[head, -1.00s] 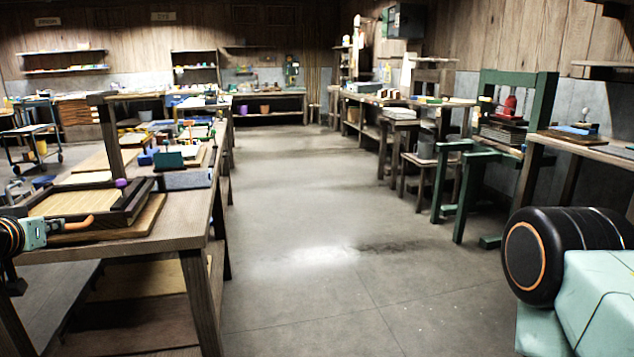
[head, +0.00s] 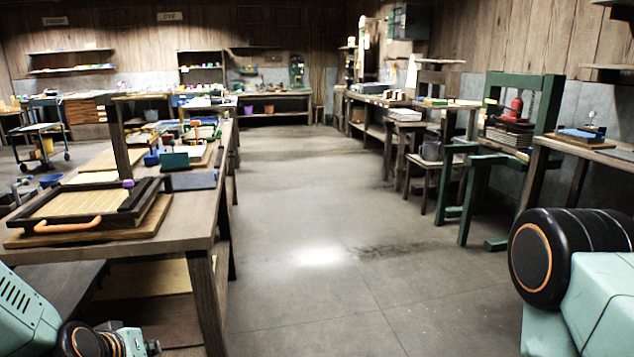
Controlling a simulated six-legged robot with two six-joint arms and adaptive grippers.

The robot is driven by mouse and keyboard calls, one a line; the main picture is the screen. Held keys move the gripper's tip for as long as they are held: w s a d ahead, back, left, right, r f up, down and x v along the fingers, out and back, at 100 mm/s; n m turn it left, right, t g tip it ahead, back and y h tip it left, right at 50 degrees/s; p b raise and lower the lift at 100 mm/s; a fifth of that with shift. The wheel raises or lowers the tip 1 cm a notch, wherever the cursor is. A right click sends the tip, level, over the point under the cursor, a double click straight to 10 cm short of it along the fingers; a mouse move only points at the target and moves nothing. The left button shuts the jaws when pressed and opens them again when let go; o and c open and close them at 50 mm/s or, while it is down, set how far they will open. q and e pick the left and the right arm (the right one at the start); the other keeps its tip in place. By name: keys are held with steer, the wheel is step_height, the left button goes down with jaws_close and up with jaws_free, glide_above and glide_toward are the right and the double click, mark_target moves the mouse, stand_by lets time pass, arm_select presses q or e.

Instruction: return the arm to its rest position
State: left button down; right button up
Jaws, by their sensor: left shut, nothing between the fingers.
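My left gripper (head: 140,343) is low at the bottom left corner, below the level of the near tabletop. It is shut and empty, and its fingertips are small and partly cut by the picture's edge. The mould (head: 88,201), a dark wooden frame with a pale slatted face and an orange handle (head: 67,226), lies on a brown board (head: 150,222) on the left bench. The gripper is apart from it, below and in front. My right gripper is out of the picture; only part of my right arm shows at the lower right.
The left bench (head: 203,228) has a post and several small items behind the mould. A green press frame (head: 545,105) and a side table (head: 590,150) stand on the right. The floor (head: 325,200) between the benches is clear.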

arm_select(q)
steer(key=s+d+f+m+g, duration=0.1)
steer(key=s+d+f+g, duration=0.2)
steer(key=s, duration=0.7)
steer(key=s+d+f+m+g, duration=0.2)
steer(key=s+d+f+g, duration=0.1)
steer(key=s+f, duration=0.5)
steer(key=s+d+f+m+g, duration=0.2)
steer(key=s+f, duration=0.3)
steer(key=s, duration=0.8)
steer(key=shift+s+d+f+g+p, duration=0.2)
steer(key=shift+s+d+g+p, duration=0.1)
steer(key=shift+d+g+p, duration=0.25)
